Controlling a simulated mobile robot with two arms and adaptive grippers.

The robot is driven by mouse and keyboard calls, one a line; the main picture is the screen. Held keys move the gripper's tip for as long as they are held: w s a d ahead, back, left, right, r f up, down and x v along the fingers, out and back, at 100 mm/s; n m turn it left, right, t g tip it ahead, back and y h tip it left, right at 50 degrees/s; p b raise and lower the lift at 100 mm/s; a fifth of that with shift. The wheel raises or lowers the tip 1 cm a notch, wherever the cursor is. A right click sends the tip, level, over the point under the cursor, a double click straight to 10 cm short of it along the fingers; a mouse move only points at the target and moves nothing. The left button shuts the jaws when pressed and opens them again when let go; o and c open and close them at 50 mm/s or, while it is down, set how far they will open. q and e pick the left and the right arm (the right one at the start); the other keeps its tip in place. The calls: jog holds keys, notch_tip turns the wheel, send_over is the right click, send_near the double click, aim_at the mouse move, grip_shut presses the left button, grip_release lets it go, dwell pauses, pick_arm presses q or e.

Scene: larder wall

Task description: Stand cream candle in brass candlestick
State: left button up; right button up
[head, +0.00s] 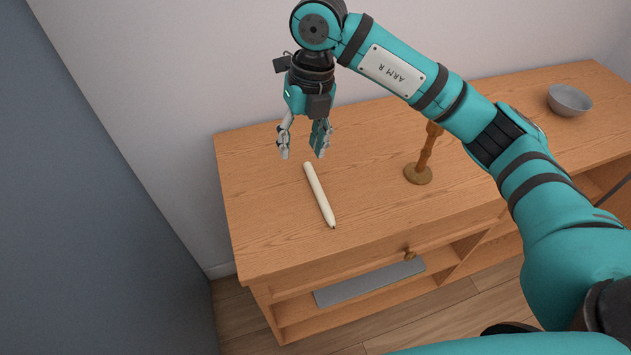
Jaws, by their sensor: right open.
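The cream candle (319,196) lies on its side on the wooden cabinet top, towards the left. My right gripper (301,155) points down with its fingers apart and empty, above and just behind the candle's far end. The brass candlestick (424,161) stands upright to the right of the candle. My right arm hides its upper part, so its top does not show. My left gripper is not in the view.
A grey bowl (569,100) stands at the far right of the cabinet top (260,220). A drawer knob (409,254) sticks out at the front. A grey flat thing (370,283) lies on the shelf below. The top between candle and candlestick is clear.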

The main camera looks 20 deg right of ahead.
jog(key=w+d+h, duration=0.1)
jog(key=d+h, duration=0.1)
jog(key=d, duration=0.2)
jog(key=p, duration=0.3)
send_over(319, 190)
jog(key=shift+m, duration=0.4)
jog(key=f, duration=1)
jog(key=shift+s+a, duration=0.1)
jog(key=shift+s, duration=0.1)
notch_tip(319, 190, down, 5)
jog(key=shift+w+f+p, duration=0.15)
jog(key=shift+f+p, duration=0.05)
jog(key=shift+p, duration=0.95)
jog(key=shift+f, duration=0.3)
jog(key=shift+c, duration=0.2)
grip_shut()
